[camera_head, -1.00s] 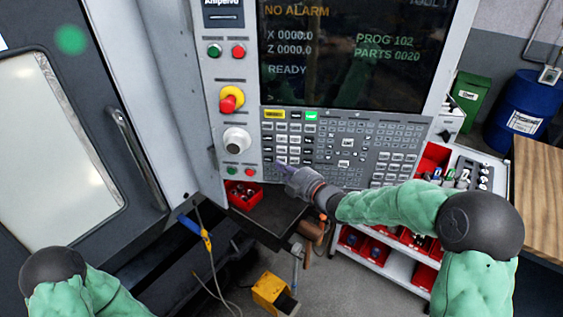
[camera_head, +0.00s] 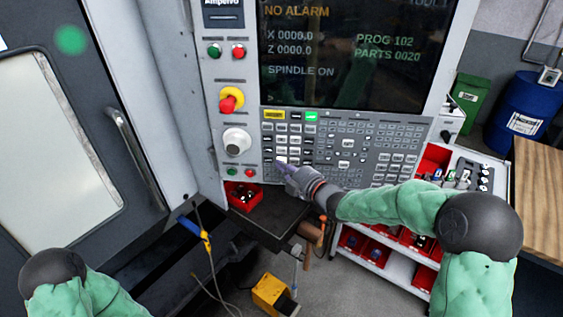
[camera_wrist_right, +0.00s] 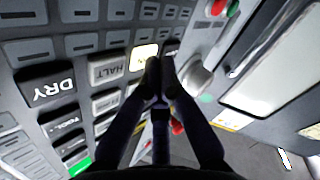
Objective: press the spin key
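The control panel (camera_head: 352,140) has rows of keys under a dark screen (camera_head: 350,50) that reads "NO ALARM" and "SPINDLE ON". My right gripper (camera_head: 281,166) is at the lower left block of keys. In the right wrist view its fingers (camera_wrist_right: 160,68) are together and empty, with the tips at a brightly lit key (camera_wrist_right: 142,53). The tips partly cover this key, and I cannot read its label. Contact cannot be made out for certain. A key marked HALT (camera_wrist_right: 108,68) lies beside it. My left arm shows at the lower left; its gripper is out of view.
A red and yellow stop button (camera_head: 231,101) and a round dial (camera_head: 237,141) are left of the keys. A red bin (camera_head: 243,195) stands on a dark shelf below. The machine door (camera_head: 60,150) is at the left. A cart with red bins (camera_head: 372,250) stands below right.

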